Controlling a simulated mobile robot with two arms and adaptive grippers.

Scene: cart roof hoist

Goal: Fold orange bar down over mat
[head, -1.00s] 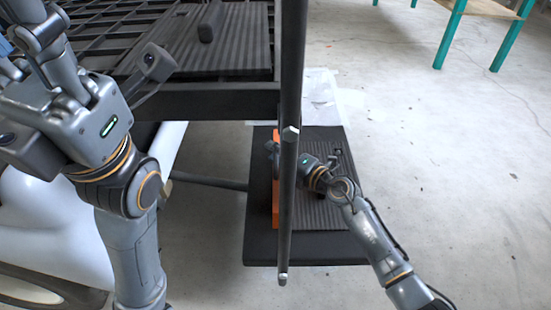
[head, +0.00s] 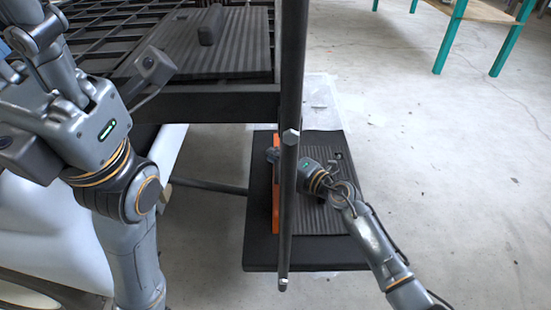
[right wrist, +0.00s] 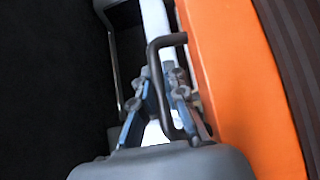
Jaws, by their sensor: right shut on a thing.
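The orange bar (head: 276,212) stands along the left edge of the ribbed dark mat (head: 322,218) on the low black platform, partly hidden behind a dark vertical post. It does not lie over the mat. In the right wrist view the bar (right wrist: 235,90) fills the right side, with a black bent handle (right wrist: 153,62) beside it. My right gripper (right wrist: 168,95) is shut on this handle. In the head view my right gripper (head: 282,160) reaches in from the lower right and is partly behind the post. My left gripper (head: 50,60) is raised at the upper left; its fingertips are unclear.
The dark post (head: 290,100) rises in front of the platform (head: 262,256). A black slatted cart deck (head: 210,103) with another ribbed mat (head: 235,60) lies at the upper left. Open concrete floor (head: 430,160) is on the right. A teal-legged table (head: 450,40) stands far back.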

